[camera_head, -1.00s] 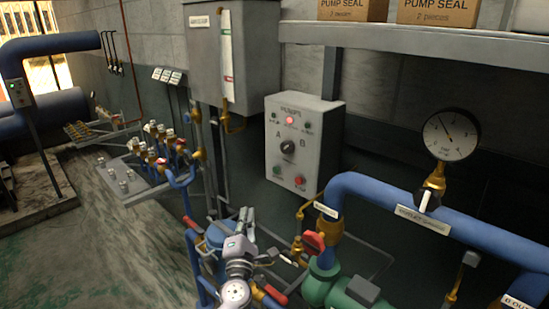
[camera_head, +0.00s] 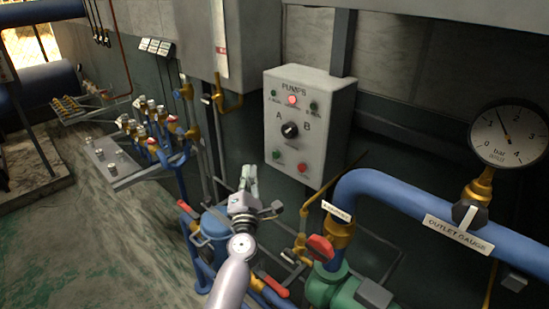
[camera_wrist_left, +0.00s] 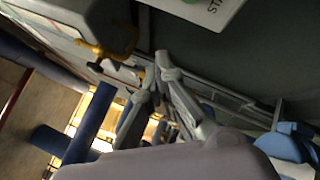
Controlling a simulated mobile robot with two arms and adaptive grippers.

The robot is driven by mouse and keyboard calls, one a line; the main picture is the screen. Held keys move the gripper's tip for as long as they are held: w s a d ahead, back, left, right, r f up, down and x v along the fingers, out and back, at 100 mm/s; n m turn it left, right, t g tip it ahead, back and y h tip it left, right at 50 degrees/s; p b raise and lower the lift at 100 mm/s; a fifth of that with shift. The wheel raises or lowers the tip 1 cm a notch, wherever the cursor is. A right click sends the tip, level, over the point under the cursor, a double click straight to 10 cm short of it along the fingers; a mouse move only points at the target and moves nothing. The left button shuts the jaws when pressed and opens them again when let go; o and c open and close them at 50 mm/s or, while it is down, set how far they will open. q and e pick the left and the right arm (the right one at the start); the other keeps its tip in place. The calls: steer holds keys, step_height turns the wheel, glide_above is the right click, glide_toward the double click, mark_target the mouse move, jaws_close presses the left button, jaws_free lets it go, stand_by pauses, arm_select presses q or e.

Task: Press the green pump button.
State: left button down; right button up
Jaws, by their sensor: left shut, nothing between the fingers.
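The grey pump panel (camera_head: 332,127), labelled PUMPS, is on the wall right of centre in the head view. Its green button (camera_head: 276,155) is at the lower left, beside a red button (camera_head: 303,167). A black selector knob (camera_head: 290,130) sits above, between A and B. A red lamp (camera_head: 292,100) glows between two dark green lamps. My left gripper (camera_head: 249,175) is below and left of the panel, apart from the green button. Its fingers (camera_wrist_left: 164,65) are shut and empty. My right gripper is not in view.
A blue pipe (camera_head: 400,190) with a pressure gauge (camera_head: 510,133) runs at the right. A red valve handle (camera_head: 320,247) is right of my left arm. A valve manifold (camera_head: 150,140) stands further left.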

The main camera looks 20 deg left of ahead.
mark_target(277, 154)
arm_select(q)
steer(key=w+d+b, duration=0.2)
steer(key=w, duration=0.3)
steer(key=shift+w, duration=0.4)
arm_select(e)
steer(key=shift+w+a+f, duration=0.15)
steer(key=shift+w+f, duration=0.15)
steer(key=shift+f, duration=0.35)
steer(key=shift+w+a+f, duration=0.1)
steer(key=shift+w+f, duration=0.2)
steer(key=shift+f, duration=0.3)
arm_select(q)
steer(key=shift+d, duration=0.1)
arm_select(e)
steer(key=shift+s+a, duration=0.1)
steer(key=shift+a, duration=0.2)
arm_select(q)
steer(key=shift+w, duration=0.1)
steer(key=shift+w+d, duration=0.15)
steer(key=shift+w, duration=0.15)
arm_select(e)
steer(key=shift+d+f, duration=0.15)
arm_select(q)
steer(key=shift+r, duration=0.1)
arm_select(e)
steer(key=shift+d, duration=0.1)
